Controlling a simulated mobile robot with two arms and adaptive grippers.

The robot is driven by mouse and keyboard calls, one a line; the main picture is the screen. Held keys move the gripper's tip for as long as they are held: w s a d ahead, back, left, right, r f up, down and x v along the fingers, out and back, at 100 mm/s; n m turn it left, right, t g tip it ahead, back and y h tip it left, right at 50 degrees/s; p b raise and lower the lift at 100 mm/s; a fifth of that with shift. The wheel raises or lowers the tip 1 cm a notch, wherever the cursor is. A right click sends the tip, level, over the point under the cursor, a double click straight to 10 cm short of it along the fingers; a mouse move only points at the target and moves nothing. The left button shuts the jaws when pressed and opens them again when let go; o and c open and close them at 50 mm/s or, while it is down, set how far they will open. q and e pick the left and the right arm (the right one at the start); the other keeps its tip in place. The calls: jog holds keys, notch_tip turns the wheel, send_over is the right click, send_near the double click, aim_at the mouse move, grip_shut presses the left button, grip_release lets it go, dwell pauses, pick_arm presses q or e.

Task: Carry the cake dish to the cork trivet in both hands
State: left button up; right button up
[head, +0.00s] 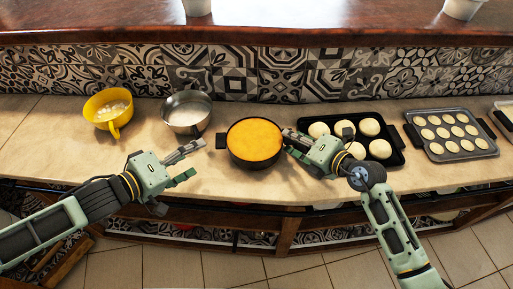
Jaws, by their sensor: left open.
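The cake dish (254,163) is a round dark pan with an orange-topped cake, standing on the stone counter near the middle of the head view. Its left handle (222,141) is visible and clear. My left gripper (192,162) is open and empty, to the left of the dish, with its fingers pointing toward it and a gap between. My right gripper (292,142) is at the right edge of the dish, where it covers the other handle. Its fingertips are partly hidden, so its grip is unclear. I cannot make out a cork trivet.
A yellow bowl (103,96) and a metal pan (187,111) stand at the back left. A dark tray of round buns (391,124) is close behind my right gripper. A tray of small rounds (470,156) lies farther right.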

jog(key=o, duration=0.8)
jog(key=v, duration=1.2)
